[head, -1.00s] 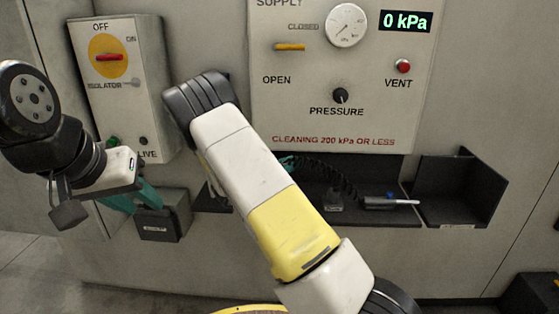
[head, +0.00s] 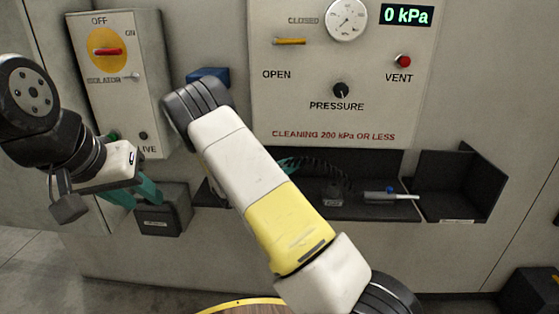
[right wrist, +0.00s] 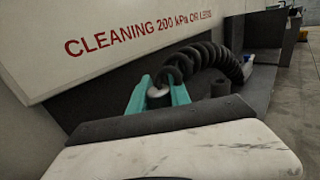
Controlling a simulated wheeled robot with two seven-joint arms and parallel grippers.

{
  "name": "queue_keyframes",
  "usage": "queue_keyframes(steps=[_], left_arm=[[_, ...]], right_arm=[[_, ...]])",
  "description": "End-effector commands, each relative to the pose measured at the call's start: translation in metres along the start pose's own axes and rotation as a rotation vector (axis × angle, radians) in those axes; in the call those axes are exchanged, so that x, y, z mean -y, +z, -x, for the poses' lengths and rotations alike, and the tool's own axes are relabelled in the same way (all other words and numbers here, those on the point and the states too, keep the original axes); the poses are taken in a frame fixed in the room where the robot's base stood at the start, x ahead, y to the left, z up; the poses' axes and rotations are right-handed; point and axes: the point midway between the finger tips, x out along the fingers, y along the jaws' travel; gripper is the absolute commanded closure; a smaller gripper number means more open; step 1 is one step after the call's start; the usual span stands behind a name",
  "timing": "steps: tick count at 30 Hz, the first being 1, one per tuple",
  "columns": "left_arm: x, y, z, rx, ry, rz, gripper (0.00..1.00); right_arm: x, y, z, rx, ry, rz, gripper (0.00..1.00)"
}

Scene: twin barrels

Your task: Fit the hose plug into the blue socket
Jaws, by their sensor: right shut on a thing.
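My right gripper (right wrist: 157,95) shows teal fingers shut on the hose plug (right wrist: 157,91), a pale grey end at the coiled black hose (right wrist: 207,62). In the head view the right gripper (head: 287,165) is mostly hidden behind my right arm, beside the hose (head: 338,172) under the supply panel. A blue block (head: 208,75) on the wall, apparently the blue socket, shows above the black joint of my right arm; its lower part is hidden. My left gripper (head: 133,193) has its teal fingers apart and empty, in front of a dark box at the left.
The isolator box (head: 120,80) is left of the blue block; the supply panel (head: 330,108) is right of it. A dark shelf (head: 350,211) below holds a grey tool (head: 390,196) with a blue part. An open black bin (head: 455,206) is right of it. A yellow-rimmed round top (head: 243,302) shows below.

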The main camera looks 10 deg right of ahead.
Motion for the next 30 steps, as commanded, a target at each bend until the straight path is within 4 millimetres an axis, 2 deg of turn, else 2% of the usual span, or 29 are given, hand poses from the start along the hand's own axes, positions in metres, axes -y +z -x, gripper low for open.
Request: queue_keyframes(steps=[13, 14, 15, 18, 26, 30], left_arm=[[0.0, 0.0, 0.0, 0.0, 0.0, 0.0, 0.64], [0.0, 0.0, 0.0, 0.0, 0.0, 0.0, 0.64], [0.0, 0.0, 0.0, 0.0, 0.0, 0.0, 0.64], [0.0, 0.0, 0.0, 0.0, 0.0, 0.0, 0.64], [0.0, 0.0, 0.0, 0.0, 0.0, 0.0, 0.64], [0.0, 0.0, 0.0, 0.0, 0.0, 0.0, 0.64]], right_arm=[[0.0, -0.011, 0.0, 0.0, 0.0, 0.0, 1.0], [0.0, -0.011, 0.0, 0.0, 0.0, -0.001, 0.75], [0.0, -0.011, 0.0, 0.0, 0.0, -0.001, 0.67], [0.0, -0.011, 0.0, 0.0, 0.0, -0.001, 0.51], [0.0, -0.011, 0.0, 0.0, 0.0, 0.0, 0.51], [-0.001, -0.011, 0.01, -0.001, 0.003, 0.0, 0.51]])
